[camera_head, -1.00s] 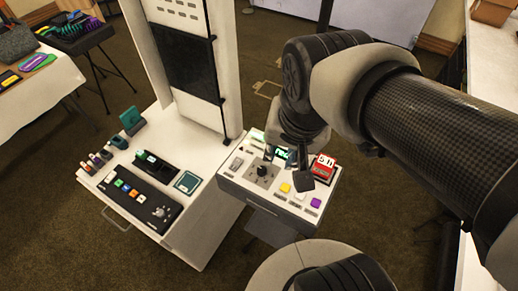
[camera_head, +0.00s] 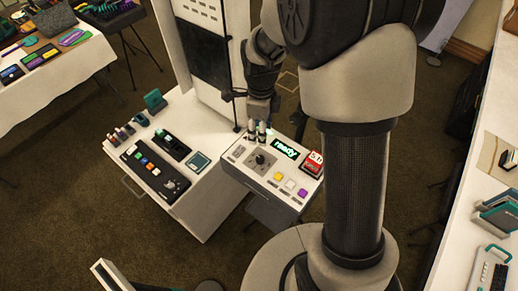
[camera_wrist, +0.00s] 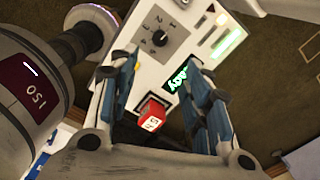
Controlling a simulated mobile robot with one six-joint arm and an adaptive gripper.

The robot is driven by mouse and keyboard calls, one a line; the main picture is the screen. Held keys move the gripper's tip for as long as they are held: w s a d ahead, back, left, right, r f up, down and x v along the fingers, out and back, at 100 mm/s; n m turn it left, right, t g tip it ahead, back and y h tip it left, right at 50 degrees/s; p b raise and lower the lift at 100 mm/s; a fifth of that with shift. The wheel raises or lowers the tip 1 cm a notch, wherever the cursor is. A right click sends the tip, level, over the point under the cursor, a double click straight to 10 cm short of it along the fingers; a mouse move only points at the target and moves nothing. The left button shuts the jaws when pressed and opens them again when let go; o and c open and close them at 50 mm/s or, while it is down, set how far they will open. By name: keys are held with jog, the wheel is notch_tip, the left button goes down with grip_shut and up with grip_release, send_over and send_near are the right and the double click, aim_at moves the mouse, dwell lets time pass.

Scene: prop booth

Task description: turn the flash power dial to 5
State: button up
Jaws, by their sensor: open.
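The control box (camera_head: 237,174) has a black dial (camera_head: 260,159) on a grey square plate towards its left side. My gripper (camera_head: 259,134) is open at the back edge of the box, behind the dial. In the wrist view its two blue-padded fingers (camera_wrist: 163,70) are spread apart, with nothing held; the dial lies beyond their tips. A display (camera_head: 285,148) reads "ready" in green.
A red block (camera_head: 313,163) with a white label stands on the box's right, also between the fingers in the wrist view (camera_wrist: 152,112). White, yellow and purple buttons (camera_head: 290,184) line the front. A white cart (camera_head: 208,205) with a black button strip stands left.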

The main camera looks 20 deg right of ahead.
aim_at(260, 158)
notch_tip(260, 158, down, 15)
jog(key=shift+r+b, duration=0.15)
jog(key=shift+b, duration=0.7)
jog(key=shift+c, duration=0.4)
grip_shut()
